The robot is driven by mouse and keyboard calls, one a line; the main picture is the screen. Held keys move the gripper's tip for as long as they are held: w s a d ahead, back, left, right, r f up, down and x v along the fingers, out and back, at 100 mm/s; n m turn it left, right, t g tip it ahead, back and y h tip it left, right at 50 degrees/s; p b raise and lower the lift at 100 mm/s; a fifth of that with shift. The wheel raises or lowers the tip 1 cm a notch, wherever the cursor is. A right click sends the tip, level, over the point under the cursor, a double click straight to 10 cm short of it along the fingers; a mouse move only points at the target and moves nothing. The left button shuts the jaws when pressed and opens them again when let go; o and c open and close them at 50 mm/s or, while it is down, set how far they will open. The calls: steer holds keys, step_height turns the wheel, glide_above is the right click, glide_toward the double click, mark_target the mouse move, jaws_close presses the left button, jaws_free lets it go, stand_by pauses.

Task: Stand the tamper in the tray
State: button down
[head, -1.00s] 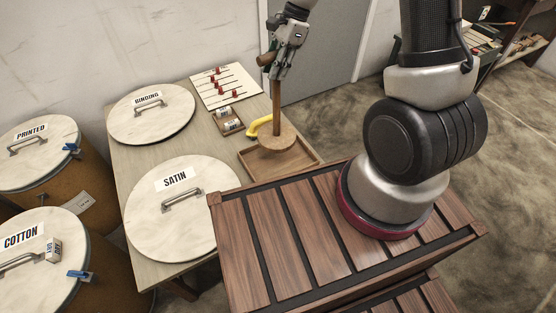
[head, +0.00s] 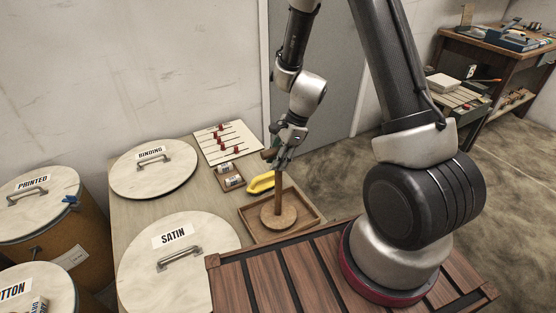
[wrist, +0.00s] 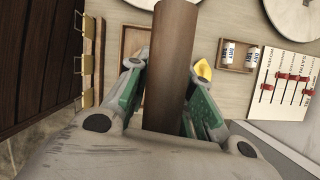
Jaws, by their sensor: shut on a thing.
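The tamper is a wooden tool with a round disc base (head: 278,211), an upright shaft and a crosswise handle. In the head view it is upright, its disc inside the outline of the shallow wooden tray (head: 310,205). I cannot tell whether the disc touches the tray floor. My gripper (head: 285,155) is shut on the tamper near its top. In the wrist view the brown tamper handle (wrist: 171,60) runs between my gripper's fingers (wrist: 168,85) and hides much of the tray (wrist: 133,42).
A yellow curved object (head: 261,182) lies behind the tray. A small box with labelled rolls (head: 232,180) and a board with red pegs (head: 225,138) stand further back. The Satin lid (head: 205,230) and Binding lid (head: 150,180) lie to the left. A slatted wooden top (head: 270,285) is in front.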

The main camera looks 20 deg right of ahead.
steer(key=c, duration=1.3)
jaws_free()
steer(key=shift+f, duration=0.1)
steer(key=shift+o, duration=0.2)
steer(key=v, duration=1.2)
steer(key=shift+r, duration=0.3)
steer(key=s+d+r+n+t+h, duration=0.2)
steer(key=s+d+r+n, duration=0.3)
steer(key=s+r+n, duration=0.3)
steer(key=s+d+r+n+t+h, duration=0.2)
steer(key=s+d+r+n, duration=0.3)
steer(key=s+r+n, duration=0.4)
steer(key=s+r, duration=0.3)
steer(key=s, duration=0.1)
steer(key=shift+d+n+h, duration=0.2)
steer(key=shift+n+h, duration=0.1)
steer(key=shift+s+r, duration=0.1)
steer(key=shift+r, duration=0.05)
